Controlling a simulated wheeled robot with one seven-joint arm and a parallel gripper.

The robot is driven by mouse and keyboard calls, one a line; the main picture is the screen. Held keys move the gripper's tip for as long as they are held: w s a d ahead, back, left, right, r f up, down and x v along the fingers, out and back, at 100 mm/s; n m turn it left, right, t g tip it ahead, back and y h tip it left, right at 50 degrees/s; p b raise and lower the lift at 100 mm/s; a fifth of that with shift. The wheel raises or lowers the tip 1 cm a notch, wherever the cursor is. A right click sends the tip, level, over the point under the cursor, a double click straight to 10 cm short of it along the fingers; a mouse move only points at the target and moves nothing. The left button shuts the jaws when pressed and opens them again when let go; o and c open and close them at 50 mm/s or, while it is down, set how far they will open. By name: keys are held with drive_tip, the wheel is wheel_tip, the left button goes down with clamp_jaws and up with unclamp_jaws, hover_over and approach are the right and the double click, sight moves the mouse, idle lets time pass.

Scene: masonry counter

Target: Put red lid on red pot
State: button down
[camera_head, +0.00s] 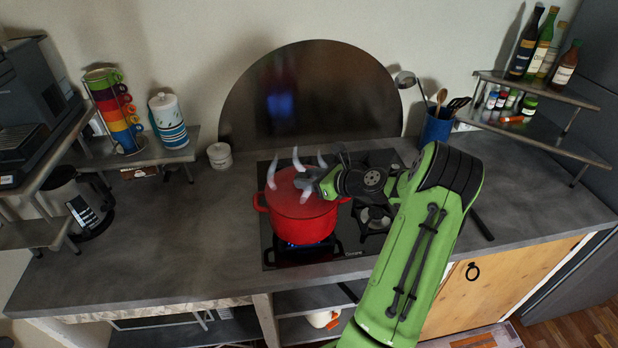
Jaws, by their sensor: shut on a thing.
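The red pot (300,227) stands on the left part of the black stove, over a lit blue flame. The red lid (288,190) is at the top of the pot, over its opening. My gripper (307,186) comes in from the right and is shut on the lid near its top middle. The fingers and pale steam hide the lid's knob. I cannot tell whether the lid rests fully on the rim or is slightly above it.
A blue utensil holder (436,128) stands behind my arm. Bottles (540,45) and jars stand on the right shelf. A small white jar (220,155) and stacked colourful cups (115,110) are at left. The counter left of the stove is clear.

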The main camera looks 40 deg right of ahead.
drive_tip(key=shift+f, duration=0.3)
drive_tip(key=c, duration=0.5)
unclamp_jaws()
drive_tip(key=v, duration=1.5)
drive_tip(key=shift+s+r, duration=0.1)
drive_tip(key=shift+s, duration=0.25)
